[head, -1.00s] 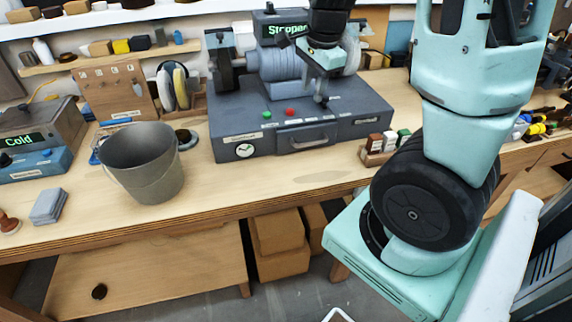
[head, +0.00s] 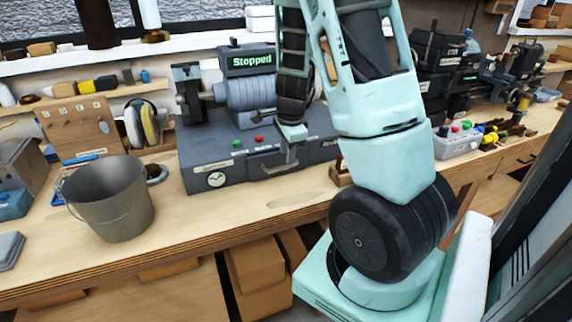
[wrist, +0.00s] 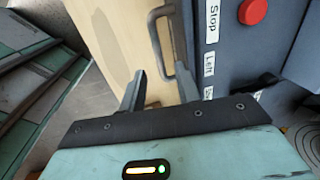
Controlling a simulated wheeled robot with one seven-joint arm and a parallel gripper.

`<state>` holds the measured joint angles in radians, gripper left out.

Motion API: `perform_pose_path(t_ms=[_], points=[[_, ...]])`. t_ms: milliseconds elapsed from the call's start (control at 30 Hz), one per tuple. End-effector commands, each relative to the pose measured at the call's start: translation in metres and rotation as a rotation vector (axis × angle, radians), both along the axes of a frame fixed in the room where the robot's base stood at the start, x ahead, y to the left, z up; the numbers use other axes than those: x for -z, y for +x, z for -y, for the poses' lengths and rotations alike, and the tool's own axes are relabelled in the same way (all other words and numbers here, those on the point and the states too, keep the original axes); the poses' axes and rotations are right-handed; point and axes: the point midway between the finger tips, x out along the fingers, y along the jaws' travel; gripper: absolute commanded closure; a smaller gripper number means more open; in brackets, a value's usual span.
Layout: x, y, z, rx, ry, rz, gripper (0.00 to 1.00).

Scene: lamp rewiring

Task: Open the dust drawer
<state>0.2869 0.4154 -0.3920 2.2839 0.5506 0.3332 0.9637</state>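The dust drawer (head: 258,164) is in the front of the grey grinder base (head: 205,160), and its front looks flush with the base. My gripper (head: 290,160) is in front of the drawer and covers part of it in the head view. In the wrist view, the grey bar handle (wrist: 156,42) runs just ahead of my gripper (wrist: 158,82). The two fingers are apart, with the handle's near end close to the right finger. I cannot tell whether they touch.
A grey bucket (head: 112,205) stands on the bench left of the grinder. A red stop button (wrist: 252,11) is near the handle. The grinder's display (head: 250,61) reads "Stopped". The bench front strip (head: 240,222) is clear.

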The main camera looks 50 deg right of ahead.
Motion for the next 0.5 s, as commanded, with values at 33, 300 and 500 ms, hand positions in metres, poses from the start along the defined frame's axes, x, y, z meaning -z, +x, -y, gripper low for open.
perform_pose_path(t_ms=[33,300,500], points=[[0.011,0.000,0.001,0.003,0.002,-0.002,0.67],[0.034,0.005,0.003,0.001,0.000,0.000,0.67],[0.035,0.006,0.003,0.000,0.000,0.001,0.67]])
